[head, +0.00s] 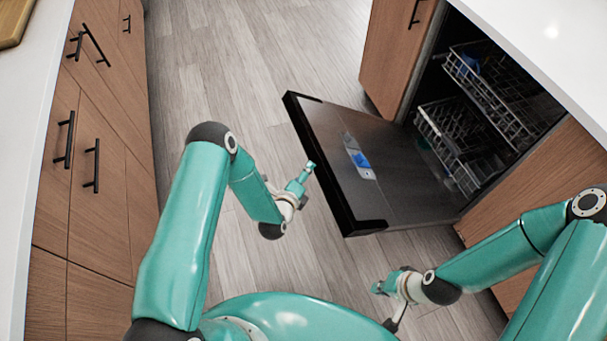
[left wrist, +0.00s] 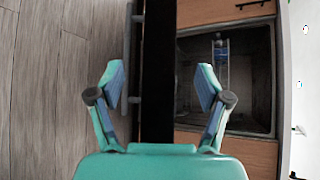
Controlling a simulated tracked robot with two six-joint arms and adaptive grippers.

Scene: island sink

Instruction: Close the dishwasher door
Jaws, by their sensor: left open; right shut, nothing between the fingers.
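The dishwasher door (head: 400,190) hangs open, folded down into the aisle in front of the dishwasher (head: 490,110). Its dark inner face is up, with a blue-and-white dispenser patch on it. My left gripper (head: 306,176) is at the door's outer edge, left of it in the head view. In the left wrist view my left gripper (left wrist: 160,82) is open, its two fingers on either side of the door's black edge (left wrist: 158,40). I cannot tell whether they touch it. My right gripper (head: 380,287) is shut and empty, low in front of the door's near corner.
Two wire racks (head: 455,135) sit inside the dishwasher, within the opening. Wooden cabinets with black handles (head: 95,165) line the left side. A white counter (head: 550,45) overhangs the dishwasher. The wood floor (head: 225,60) between is clear.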

